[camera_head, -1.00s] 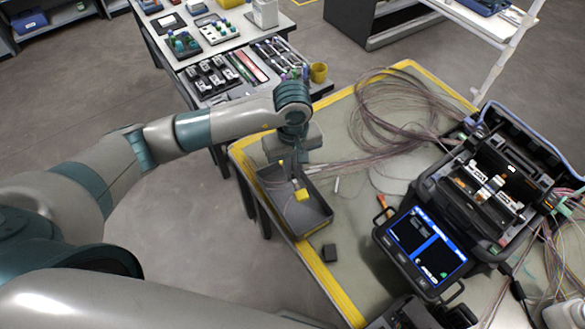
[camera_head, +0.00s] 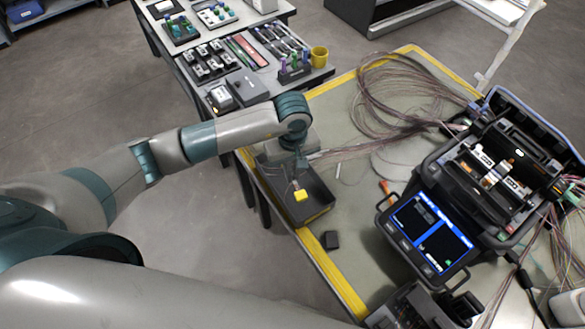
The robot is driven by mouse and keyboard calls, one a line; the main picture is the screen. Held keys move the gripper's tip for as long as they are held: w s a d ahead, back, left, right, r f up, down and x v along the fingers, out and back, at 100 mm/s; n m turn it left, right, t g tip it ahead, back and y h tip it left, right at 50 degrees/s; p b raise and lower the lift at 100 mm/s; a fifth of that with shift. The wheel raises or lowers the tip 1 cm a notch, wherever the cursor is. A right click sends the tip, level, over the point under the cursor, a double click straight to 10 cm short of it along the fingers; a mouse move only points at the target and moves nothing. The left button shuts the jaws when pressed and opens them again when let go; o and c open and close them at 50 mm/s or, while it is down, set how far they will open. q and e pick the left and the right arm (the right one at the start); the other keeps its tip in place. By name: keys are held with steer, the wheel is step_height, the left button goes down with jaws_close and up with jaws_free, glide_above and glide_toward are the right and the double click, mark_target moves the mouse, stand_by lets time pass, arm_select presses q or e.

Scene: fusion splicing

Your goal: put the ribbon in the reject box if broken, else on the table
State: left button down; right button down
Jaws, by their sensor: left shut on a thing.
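My left gripper (camera_head: 298,182) points down over the dark grey open box (camera_head: 315,212) at the table's left edge. Its fingers are small and partly hidden by the wrist. It is shut on a small yellow-ended piece (camera_head: 301,195), which appears to belong to the ribbon; the thin ribbon itself is hard to make out, and I cannot tell whether it is broken. The yellow piece is above or inside the box; I cannot tell which. The table (camera_head: 365,250) has a grey-green top with yellow edging. My right gripper is not in view.
The fusion splicer (camera_head: 430,235), lid open and screen lit, stands at the right. Coiled cables (camera_head: 400,95) lie at the back. The tabletop between box and splicer is mostly clear.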

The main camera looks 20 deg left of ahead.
arm_select(q)
steer(key=shift+f, duration=0.4)
steer(key=c, duration=1.8)
jaws_free()
steer(key=shift+o, duration=0.2)
steer(key=shift+r, duration=0.1)
steer(key=shift+r+b, duration=0.3)
steer(key=shift+r, duration=0.2)
step_height(320, 180, up, 16)
steer(key=b, duration=0.4)
steer(key=shift+r, duration=0.1)
